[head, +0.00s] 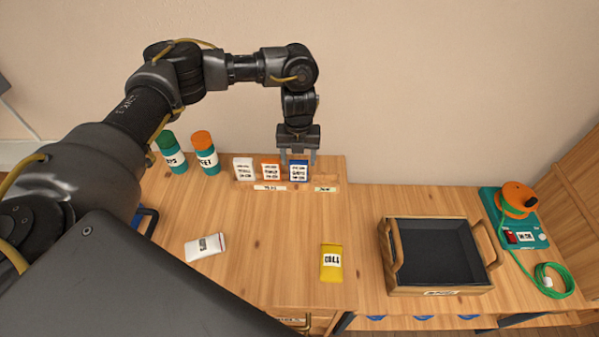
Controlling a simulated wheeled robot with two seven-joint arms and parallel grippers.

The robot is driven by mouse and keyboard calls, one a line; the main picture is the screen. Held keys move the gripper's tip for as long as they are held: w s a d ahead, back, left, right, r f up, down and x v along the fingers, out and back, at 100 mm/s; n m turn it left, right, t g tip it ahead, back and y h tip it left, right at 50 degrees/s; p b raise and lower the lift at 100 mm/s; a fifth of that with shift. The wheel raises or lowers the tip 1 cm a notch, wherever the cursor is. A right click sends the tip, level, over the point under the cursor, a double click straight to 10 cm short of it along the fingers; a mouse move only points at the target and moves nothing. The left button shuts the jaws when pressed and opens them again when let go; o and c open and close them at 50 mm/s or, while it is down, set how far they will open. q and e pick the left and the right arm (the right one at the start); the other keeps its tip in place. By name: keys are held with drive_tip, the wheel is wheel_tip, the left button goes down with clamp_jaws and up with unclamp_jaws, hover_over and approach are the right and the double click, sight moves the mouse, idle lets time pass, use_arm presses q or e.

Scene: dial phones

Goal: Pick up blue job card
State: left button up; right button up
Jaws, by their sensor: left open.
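The blue job card (299,172) stands upright at the back right of the left table, at the right end of a row of cards. It has a white printed label on its front. My left gripper (298,158) is directly over it, pointing down, with its open fingers at either side of the card's upper part. Whether the fingers touch the card cannot be told. My right gripper is not in view.
Two canisters (204,152) stand further left. A white packet (205,247) and a yellow packet (331,264) lie in front. A black-lined wooden tray (438,255) and a green reel device (517,225) are right.

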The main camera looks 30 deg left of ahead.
sight(299, 169)
use_arm(q)
drive_tip(key=shift+s+a+f, duration=0.1)
drive_tip(key=shift+a+f, duration=0.05)
drive_tip(key=shift+f, duration=0.25)
drive_tip(key=f, duration=0.5)
drive_tip(key=shift+w, duration=0.4)
drive_tip(key=shift+r, duration=0.1)
drive_tip(key=c, duration=0.7)
